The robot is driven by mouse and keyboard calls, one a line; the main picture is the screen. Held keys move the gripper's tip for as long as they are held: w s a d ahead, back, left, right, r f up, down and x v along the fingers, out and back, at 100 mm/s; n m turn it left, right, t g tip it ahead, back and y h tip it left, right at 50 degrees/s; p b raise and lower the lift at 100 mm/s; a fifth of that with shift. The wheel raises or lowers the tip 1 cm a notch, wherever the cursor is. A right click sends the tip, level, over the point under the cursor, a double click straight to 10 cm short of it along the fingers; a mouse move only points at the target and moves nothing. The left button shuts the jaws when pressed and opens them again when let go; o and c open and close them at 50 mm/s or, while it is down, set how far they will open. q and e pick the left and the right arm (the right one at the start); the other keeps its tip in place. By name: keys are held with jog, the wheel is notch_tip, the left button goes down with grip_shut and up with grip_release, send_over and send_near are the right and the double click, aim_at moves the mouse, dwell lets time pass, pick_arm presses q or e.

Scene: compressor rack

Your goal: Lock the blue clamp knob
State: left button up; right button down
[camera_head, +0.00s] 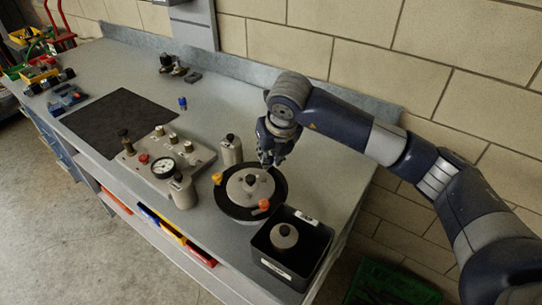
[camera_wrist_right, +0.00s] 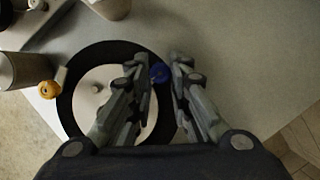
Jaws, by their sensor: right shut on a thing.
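The blue clamp knob (camera_wrist_right: 159,73) shows in the right wrist view at the rim of a round black fixture. My right gripper (camera_head: 270,160) points down over the far rim of that fixture in the head view. In the right wrist view its fingers (camera_wrist_right: 158,75) stand on either side of the blue knob and are shut on it. In the head view the gripper hides this knob. The round fixture (camera_head: 237,211) holds a pale grey disc (camera_head: 239,190). A yellow knob (camera_head: 217,178) and an orange knob (camera_head: 264,205) sit at its rim. My left gripper is not in view.
A black bin (camera_head: 319,243) with a round part (camera_head: 284,236) stands right of the fixture. A grey cylinder (camera_head: 231,151) and a gauge panel (camera_head: 150,172) stand to the left. A dark mat (camera_head: 115,120) lies farther left. The wall is behind the bench.

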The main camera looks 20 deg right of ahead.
jog(key=shift+w+r, duration=0.1)
jog(key=c, duration=1.4)
grip_release()
jog(key=shift+c, duration=0.2)
jog(key=v, duration=1.2)
